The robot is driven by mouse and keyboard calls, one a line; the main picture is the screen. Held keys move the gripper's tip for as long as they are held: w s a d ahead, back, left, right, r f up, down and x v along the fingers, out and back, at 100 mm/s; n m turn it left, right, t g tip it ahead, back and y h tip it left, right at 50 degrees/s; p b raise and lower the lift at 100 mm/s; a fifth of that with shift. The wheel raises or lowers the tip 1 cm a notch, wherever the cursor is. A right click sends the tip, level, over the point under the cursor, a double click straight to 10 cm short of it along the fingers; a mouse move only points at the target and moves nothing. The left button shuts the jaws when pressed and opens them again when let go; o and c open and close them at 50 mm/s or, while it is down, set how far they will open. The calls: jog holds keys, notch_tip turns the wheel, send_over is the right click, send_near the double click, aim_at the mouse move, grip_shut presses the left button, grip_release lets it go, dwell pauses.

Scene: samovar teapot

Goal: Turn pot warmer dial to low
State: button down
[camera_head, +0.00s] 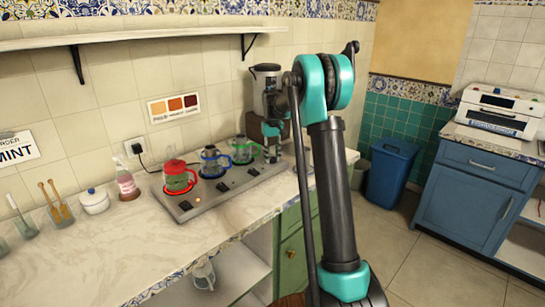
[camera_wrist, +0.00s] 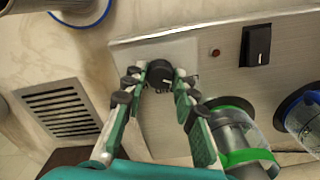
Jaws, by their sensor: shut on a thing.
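The pot warmer (camera_head: 192,206) is a long metal plate on the counter, and it also shows in the wrist view (camera_wrist: 185,50). Its black dial (camera_wrist: 160,74) sits near the plate's end. My gripper (camera_wrist: 163,80) has its fingertips closed around the dial, one on each side. The marks around the dial are partly covered, and I cannot read its setting. In the head view my gripper (camera_head: 273,140) is at the right end of the warmer, and the dial cannot be made out there.
Red (camera_head: 178,181), blue (camera_head: 212,165) and green (camera_head: 243,152) pots stand on the warmer. The green-rimmed pot (camera_wrist: 240,138) is close beside my right finger in the wrist view. A black switch (camera_wrist: 257,45) and a small red light (camera_wrist: 214,52) are on the plate. The counter's front left is clear.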

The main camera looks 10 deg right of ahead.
aim_at(273, 158)
dwell(0.3)
jog(key=c, duration=1.2)
grip_release()
notch_tip(273, 158, up, 12)
jog(key=shift+r, duration=0.1)
jog(key=shift+s, duration=0.1)
jog(key=s+d+f+m+t, duration=0.1)
jog(key=s+f, duration=0.6)
jog(key=s, duration=0.6)
jog(key=s+d+f+t, duration=0.1)
jog(key=s+f, duration=0.6)
jog(key=s, duration=0.7)
jog(key=s+d+f+m+t, duration=0.1)
jog(key=s+f, duration=0.6)
jog(key=s, duration=0.7)
jog(key=shift+s+d+m+t, duration=0.25)
jog(key=shift+d+m+t, duration=0.05)
jog(key=shift+d+t, duration=0.3)
